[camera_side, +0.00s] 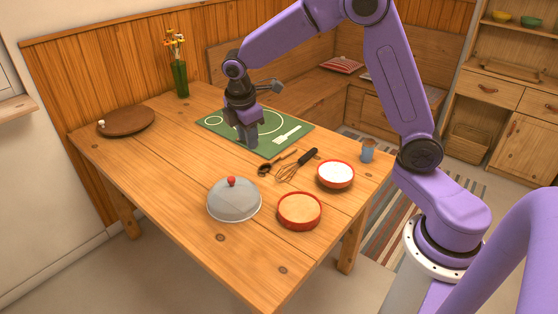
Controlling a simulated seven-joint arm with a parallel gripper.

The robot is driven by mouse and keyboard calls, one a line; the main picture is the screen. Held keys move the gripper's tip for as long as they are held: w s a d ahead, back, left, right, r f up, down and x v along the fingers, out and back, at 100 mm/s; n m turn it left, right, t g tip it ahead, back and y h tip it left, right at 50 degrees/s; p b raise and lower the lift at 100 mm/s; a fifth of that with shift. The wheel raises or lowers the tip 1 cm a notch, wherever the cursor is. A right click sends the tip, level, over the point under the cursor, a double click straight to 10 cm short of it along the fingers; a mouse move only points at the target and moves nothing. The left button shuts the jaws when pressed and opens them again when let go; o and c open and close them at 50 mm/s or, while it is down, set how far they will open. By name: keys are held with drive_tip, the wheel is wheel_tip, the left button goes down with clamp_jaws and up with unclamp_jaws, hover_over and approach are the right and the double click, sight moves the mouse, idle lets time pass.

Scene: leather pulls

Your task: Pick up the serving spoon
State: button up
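The serving spoon appears to be the small dark spoon (280,160) lying on the wooden table, just off the front edge of the green mat (222,129). Its bowl points to the lower left and its handle to the upper right. My gripper (248,141) points down over the mat's left front part, to the left of and behind the spoon, apart from it. No object shows in it. Its fingers are seen too small and from the side to tell whether they are open or shut. The gripper hides part of the mat.
A whisk (291,169) lies just right of the spoon. The table's left front is clear.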

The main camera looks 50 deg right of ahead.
drive_tip(key=w+d+f+n+h, duration=0.1)
drive_tip(key=w+d+f, duration=0.4)
drive_tip(key=w+d, duration=0.55)
drive_tip(key=n+g+h, duration=0.1)
drive_tip(key=g, duration=0.1)
approach(283, 155)
drive_tip(key=shift+s+d+f+t, duration=0.15)
drive_tip(key=shift+d+f, duration=0.2)
drive_tip(key=shift+f, duration=0.25)
drive_tip(key=shift+w+d+f+t, duration=0.1)
drive_tip(key=shift+d+f+t, duration=0.05)
drive_tip(key=shift+d+f, duration=0.35)
drive_tip(key=shift+a+x, duration=0.15)
drive_tip(key=shift+x, duration=1.25)
drive_tip(key=shift+a+x, duration=0.15)
drive_tip(key=shift+x, duration=1.25)
drive_tip(key=shift+s+f, duration=0.1)
drive_tip(key=shift+s, duration=0.1)
clamp_jaws()
